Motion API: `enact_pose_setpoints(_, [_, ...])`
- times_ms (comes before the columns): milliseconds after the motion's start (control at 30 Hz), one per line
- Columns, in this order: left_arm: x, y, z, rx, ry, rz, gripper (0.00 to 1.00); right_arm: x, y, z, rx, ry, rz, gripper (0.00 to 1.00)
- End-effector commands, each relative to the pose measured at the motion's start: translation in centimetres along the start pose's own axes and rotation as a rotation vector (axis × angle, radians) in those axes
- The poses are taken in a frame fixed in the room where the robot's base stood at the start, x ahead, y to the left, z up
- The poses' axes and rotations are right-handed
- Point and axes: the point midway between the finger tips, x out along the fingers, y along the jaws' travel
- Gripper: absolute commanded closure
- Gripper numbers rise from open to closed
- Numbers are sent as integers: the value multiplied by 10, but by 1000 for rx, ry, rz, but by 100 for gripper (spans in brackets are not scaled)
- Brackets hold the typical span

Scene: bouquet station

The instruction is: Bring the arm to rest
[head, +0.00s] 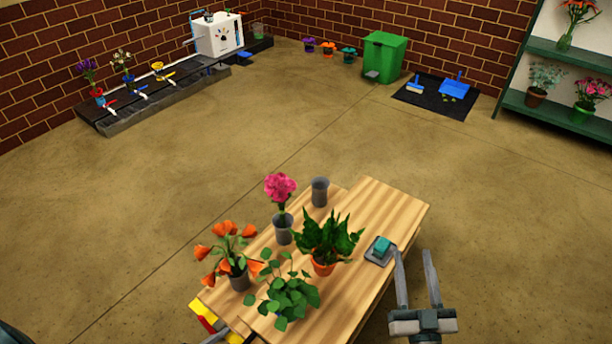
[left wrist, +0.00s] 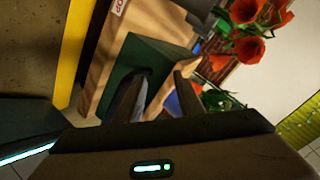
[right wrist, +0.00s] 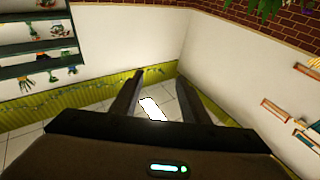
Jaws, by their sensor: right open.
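My right gripper (head: 414,256) points upward past the right edge of the wooden table (head: 385,205) in the head view. Its two fingers are apart with nothing between them. The right wrist view shows the same open fingers (right wrist: 158,80) facing the room's far walls, with a pale tile floor behind. My left gripper does not show clearly in the head view. In the left wrist view its fingers (left wrist: 162,82) stand apart beside the wooden table (left wrist: 147,22) and a dark green surface (left wrist: 160,55). I see nothing held between them.
The table bears a pink flower in a grey vase (head: 284,228), an empty grey vase (head: 320,191), orange flowers (head: 227,247), potted plants (head: 323,262) and a teal block (head: 382,244) near my right gripper. A green bin (head: 384,58) and shelves (head: 560,112) stand far off.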

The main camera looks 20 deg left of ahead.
Motion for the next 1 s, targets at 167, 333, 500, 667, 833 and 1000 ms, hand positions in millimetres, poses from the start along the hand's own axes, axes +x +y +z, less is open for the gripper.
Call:
enact_pose_setpoints(167, [-2, -4, -22, -193, -144, 9, 66, -26, 7, 61, 2, -273, 16, 58])
enact_pose_setpoints(333, [-4, 6, -39, -380, -278, 29, 66, -74, 12, 119, 8, -527, 30, 58])
enact_pose_setpoints(500, [-9, 20, -65, -569, -407, 61, 66, -140, 15, 166, 16, -781, 46, 58])
enact_pose_setpoints(667, [-16, 38, -96, -744, -524, 102, 66, -215, 17, 195, 27, -1016, 60, 58])
enact_pose_setpoints(833, [-24, 56, -127, -888, -623, 147, 66, -288, 16, 211, 38, -1215, 71, 58])
enact_pose_setpoints(1000, [-27, 67, -144, -964, -676, 175, 66, -329, 15, 217, 44, -1321, 77, 58])
